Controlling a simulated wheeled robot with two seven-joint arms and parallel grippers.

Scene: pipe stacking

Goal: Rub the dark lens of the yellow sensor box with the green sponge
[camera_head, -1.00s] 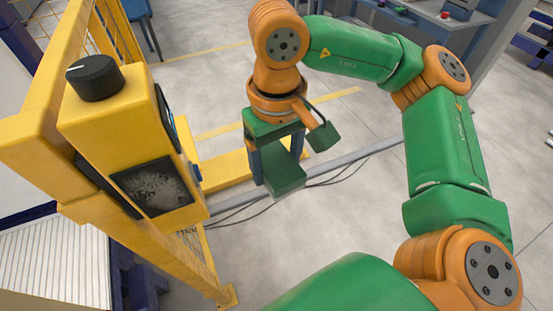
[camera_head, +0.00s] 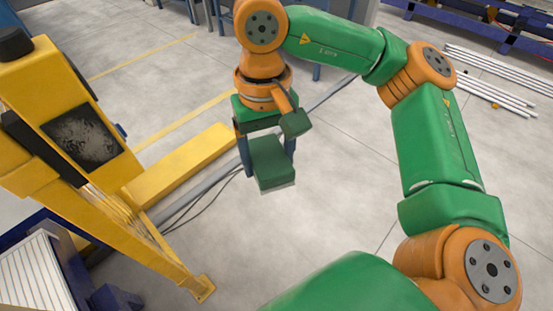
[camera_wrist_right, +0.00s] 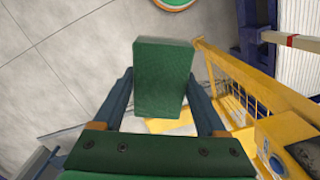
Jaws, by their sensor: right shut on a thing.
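The yellow sensor box (camera_head: 50,80) is fixed on a yellow post at the left of the head view. Its dark lens (camera_head: 82,139) looks smudged with grey. The box also shows at the lower right edge of the right wrist view (camera_wrist_right: 275,132). My right gripper (camera_head: 268,165) is shut on the green sponge (camera_head: 273,163), to the right of the box and clear of the lens. In the right wrist view the sponge (camera_wrist_right: 163,80) sits between the two fingers. My left gripper is in neither view.
A yellow post (camera_head: 150,240) with a foot plate stands below the box. A low yellow beam (camera_head: 185,165) and a grey pipe run along the floor behind. Metal pipes (camera_head: 490,85) lie at the far right. Open floor (camera_head: 340,190) surrounds my right gripper.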

